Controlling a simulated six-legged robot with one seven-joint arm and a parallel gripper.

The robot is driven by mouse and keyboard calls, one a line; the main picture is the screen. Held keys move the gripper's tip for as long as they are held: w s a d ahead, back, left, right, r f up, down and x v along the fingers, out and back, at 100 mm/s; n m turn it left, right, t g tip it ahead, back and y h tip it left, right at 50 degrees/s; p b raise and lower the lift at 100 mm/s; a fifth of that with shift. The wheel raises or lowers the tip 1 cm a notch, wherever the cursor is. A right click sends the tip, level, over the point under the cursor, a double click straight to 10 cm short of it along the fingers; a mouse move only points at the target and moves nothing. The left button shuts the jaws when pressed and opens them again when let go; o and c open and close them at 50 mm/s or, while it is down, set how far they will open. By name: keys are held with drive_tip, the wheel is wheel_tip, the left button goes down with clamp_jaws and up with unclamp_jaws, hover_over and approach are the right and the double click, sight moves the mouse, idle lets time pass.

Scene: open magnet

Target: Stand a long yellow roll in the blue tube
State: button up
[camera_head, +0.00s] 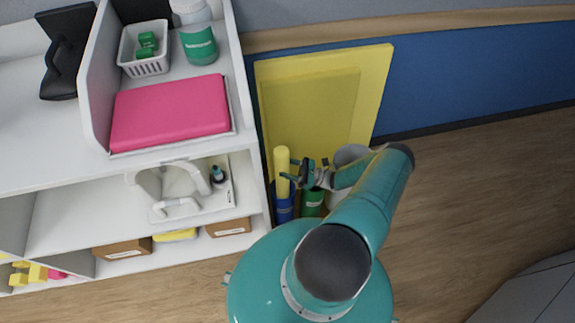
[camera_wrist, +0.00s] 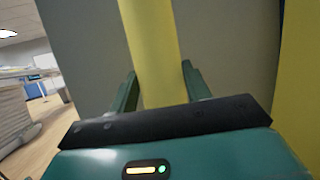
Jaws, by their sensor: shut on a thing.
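The long yellow roll (camera_head: 282,161) is upright beside the white shelf's right end. The blue tube (camera_head: 284,209) stands directly below it, and the roll's lower part meets the tube's top in the picture. I cannot tell how deep the roll's lower end sits. My gripper (camera_head: 291,180) reaches in from the right and is shut on the roll, above the tube. In the wrist view, the yellow roll (camera_wrist: 150,40) runs between the two green fingers (camera_wrist: 161,88); its lower end and the tube are hidden there.
A green tube (camera_head: 312,203) stands close to the right of the blue one. A whitish cylinder (camera_head: 350,154) is behind my arm. Yellow panels (camera_head: 330,85) lean on the blue wall. The white shelf (camera_head: 257,190) bounds the left.

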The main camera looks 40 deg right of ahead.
drive_tip(key=shift+f, duration=0.2)
drive_tip(key=o, duration=1.1)
drive_tip(key=v, duration=1.3)
drive_tip(key=shift+s+d+f, duration=0.1)
drive_tip(key=shift+s+d, duration=0.15)
drive_tip(key=shift+s+d, duration=0.1)
